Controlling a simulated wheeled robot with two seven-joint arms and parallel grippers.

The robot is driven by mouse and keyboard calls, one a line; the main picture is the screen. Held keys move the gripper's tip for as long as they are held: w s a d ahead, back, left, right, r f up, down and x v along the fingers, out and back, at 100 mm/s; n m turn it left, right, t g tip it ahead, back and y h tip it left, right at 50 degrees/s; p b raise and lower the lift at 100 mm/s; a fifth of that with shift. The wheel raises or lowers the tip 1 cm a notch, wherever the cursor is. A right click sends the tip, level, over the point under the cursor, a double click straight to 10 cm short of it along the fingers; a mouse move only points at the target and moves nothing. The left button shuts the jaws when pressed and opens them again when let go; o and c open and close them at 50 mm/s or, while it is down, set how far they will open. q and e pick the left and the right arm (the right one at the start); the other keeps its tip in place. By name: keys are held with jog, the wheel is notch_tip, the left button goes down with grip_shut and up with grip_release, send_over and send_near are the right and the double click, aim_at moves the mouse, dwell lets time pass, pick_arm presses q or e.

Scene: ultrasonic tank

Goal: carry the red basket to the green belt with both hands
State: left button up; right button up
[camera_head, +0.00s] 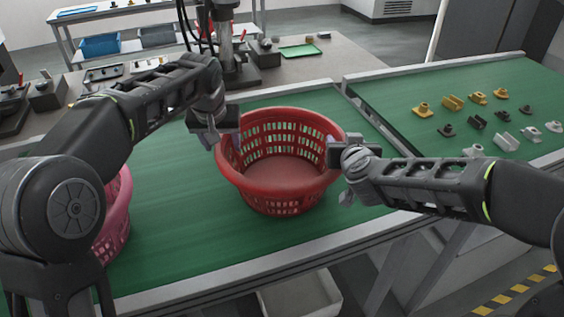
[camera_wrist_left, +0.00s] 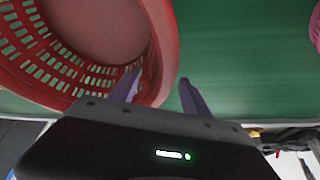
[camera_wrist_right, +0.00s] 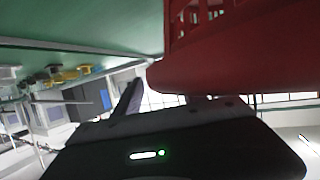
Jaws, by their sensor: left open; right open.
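The red basket (camera_head: 270,190) stands upright and empty on the green belt (camera_head: 170,215), in the middle of the head view. My left gripper (camera_head: 224,138) is open at its left rim. In the left wrist view one finger overlaps the wall of the red basket (camera_wrist_left: 155,45) and the other is outside over the belt, with the rim between them. My right gripper (camera_head: 342,155) is open at the right rim. In the right wrist view the red basket (camera_wrist_right: 235,60) fills the upper right; one finger shows beside it and the other is hidden.
A pink basket (camera_head: 118,215) stands at the left, partly behind my left arm. A second green belt (camera_head: 385,95) at the right carries several small yellow and grey parts (camera_head: 475,120). A grey workbench (camera_head: 315,65) lies behind. A pale bin (camera_head: 300,295) is below the belt's front edge.

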pick_arm(q)
jog(key=shift+f, duration=0.2)
pick_arm(e)
jog(key=shift+w, duration=0.15)
pick_arm(q)
jog(key=c, duration=1)
pick_arm(e)
jog(key=c, duration=1.1)
pick_arm(q)
grip_shut()
pick_arm(e)
grip_shut()
jog(key=shift+d, duration=0.1)
